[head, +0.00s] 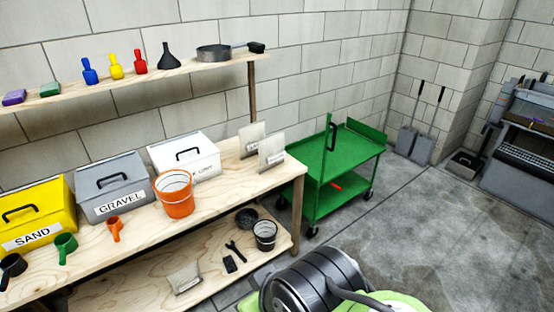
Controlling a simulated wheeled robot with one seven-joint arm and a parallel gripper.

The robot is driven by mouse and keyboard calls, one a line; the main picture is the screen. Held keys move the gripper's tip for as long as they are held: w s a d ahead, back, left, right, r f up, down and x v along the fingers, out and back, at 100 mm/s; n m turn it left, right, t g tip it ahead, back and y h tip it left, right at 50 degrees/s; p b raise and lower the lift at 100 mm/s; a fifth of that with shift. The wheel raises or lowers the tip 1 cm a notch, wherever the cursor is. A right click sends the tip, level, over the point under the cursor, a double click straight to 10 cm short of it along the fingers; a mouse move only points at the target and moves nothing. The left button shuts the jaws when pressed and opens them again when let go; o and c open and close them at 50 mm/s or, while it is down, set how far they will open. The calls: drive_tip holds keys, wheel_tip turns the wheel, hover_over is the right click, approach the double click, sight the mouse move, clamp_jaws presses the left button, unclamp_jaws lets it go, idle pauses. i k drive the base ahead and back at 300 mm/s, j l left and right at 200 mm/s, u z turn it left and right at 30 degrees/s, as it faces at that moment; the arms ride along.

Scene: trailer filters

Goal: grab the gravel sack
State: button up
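Two pale grey sacks stand upright at the right end of the workbench in the head view, one behind (251,138) and one in front (271,152). A third pale sack (185,279) lies on the lower shelf, leaning back. Their labels are too small to read, so I cannot tell which is the gravel sack. A grey lidded box marked GRAVEL (111,185) stands on the bench. A part of my own arm shows at the bottom centre, but my gripper's fingers are not in view.
A yellow SAND box (33,215), a white box (184,158) and an orange bucket (175,195) share the bench (205,225). A green cart (345,160) stands right of it. Bare floor (420,235) lies at the right. An upper shelf (120,83) overhangs the bench.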

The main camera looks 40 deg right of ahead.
sight(271, 147)
drive_tip(key=i+l+z, duration=0.15)
drive_tip(key=i+z, duration=0.85)
drive_tip(key=i, duration=0.15)
drive_tip(key=j, duration=0.05)
